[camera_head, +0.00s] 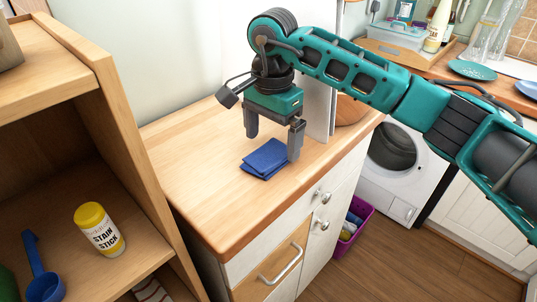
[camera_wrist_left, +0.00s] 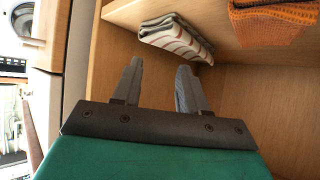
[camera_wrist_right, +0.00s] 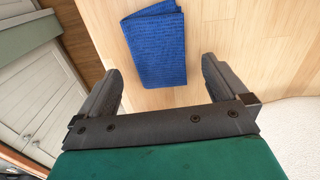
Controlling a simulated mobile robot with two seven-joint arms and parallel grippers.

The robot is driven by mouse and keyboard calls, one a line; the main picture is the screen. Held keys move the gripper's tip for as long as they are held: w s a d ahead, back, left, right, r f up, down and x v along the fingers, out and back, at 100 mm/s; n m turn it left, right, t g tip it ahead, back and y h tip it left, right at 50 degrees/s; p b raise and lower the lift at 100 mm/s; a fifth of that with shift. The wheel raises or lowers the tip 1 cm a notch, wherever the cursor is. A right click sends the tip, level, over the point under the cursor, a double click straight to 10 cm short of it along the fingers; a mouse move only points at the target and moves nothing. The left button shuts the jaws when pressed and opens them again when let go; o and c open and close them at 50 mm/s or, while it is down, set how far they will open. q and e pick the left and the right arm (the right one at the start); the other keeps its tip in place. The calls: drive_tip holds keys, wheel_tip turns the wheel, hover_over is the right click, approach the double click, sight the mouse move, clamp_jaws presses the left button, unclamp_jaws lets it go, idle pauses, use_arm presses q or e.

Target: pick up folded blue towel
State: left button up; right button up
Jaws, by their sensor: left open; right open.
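The folded blue towel (camera_head: 265,158) lies flat on the wooden counter (camera_head: 195,165). It also shows in the right wrist view (camera_wrist_right: 155,45), ahead of the fingers and roughly between their lines. My right gripper (camera_head: 272,148) is open and empty and points down above the towel. In the head view its right finger overlaps the towel's right edge; I cannot tell whether it touches. My left gripper (camera_wrist_left: 157,85) shows only in its own wrist view. It is open and empty in front of wooden shelving.
A wooden shelf unit (camera_head: 120,130) at left holds a yellow stain stick container (camera_head: 100,229) and a blue scoop (camera_head: 42,275). A striped cloth (camera_wrist_left: 176,36) lies on a shelf near my left gripper. A washing machine (camera_head: 400,165) stands right of the counter.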

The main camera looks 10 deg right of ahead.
drive_tip(key=shift+f, duration=1.4)
drive_tip(key=shift+c, duration=0.4)
drive_tip(key=c, duration=1)
